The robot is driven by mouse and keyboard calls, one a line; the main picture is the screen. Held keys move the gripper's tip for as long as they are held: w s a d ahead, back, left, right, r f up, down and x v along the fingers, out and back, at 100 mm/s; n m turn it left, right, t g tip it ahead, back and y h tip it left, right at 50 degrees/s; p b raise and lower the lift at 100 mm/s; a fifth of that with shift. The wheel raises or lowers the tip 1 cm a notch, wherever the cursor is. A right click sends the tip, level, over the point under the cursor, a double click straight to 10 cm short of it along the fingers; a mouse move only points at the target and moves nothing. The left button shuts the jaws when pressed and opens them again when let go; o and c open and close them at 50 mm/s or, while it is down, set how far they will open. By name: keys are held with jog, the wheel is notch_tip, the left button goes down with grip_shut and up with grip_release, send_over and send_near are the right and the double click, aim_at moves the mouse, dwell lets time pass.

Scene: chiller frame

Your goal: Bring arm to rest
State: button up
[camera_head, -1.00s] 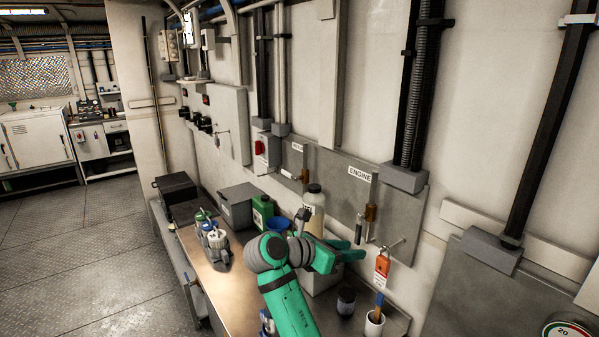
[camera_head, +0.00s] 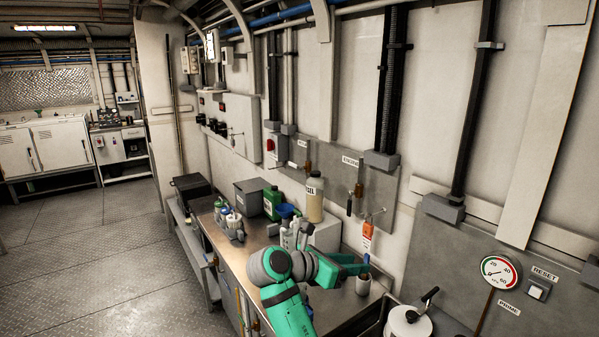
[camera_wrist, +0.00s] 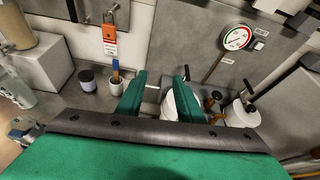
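My green arm reaches over the metal workbench (camera_head: 228,255) in the head view. My gripper (camera_wrist: 163,82) shows in the wrist view with its two green fingers apart and nothing held between them. In the head view the gripper (camera_head: 362,268) is seen from the side, near a white cup (camera_head: 363,285) with a brush in it. The cup also shows left of the fingers in the wrist view (camera_wrist: 117,86). I cannot tell whether the gripper touches it.
Bottles (camera_head: 314,198), a green canister (camera_head: 271,203) and grey bins (camera_head: 252,195) stand along the wall. An orange tag (camera_head: 367,236) hangs there. A white lidded pot (camera_head: 409,322) and a gauge (camera_head: 499,272) are at the right. The floor (camera_head: 90,240) at the left is clear.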

jog(key=s+a+f+m+t+y, duration=0.1)
jog(key=s+a+f+m+y, duration=0.2)
jog(key=f, duration=0.7)
jog(key=s+a+f+t+y, duration=0.2)
jog(key=a+f, duration=0.4)
jog(key=f, duration=0.3)
jog(key=s+a+f+m+t+y, duration=0.1)
jog(key=s+a+f+m+y, duration=0.2)
jog(key=f, duration=0.7)
jog(key=s+a+f+m+y, duration=0.25)
jog(key=s+a+f, duration=0.3)
jog(key=s, duration=0.45)
jog(key=s+f+m+t, duration=0.2)
jog(key=s+m, duration=0.7)
jog(key=s, duration=0.9)
jog(key=s+d+r+m+t, duration=0.1)
jog(key=s+r+m, duration=0.3)
jog(key=s, duration=0.4)
jog(key=s+d+r+m+t, duration=0.1)
jog(key=s+r+m, duration=0.3)
jog(key=s, duration=0.5)
notch_tip(320, 180, up, 2)
jog(key=shift+s+d+r+y, duration=0.15)
jog(key=shift+d+y, duration=0.3)
jog(key=shift+d, duration=0.45)
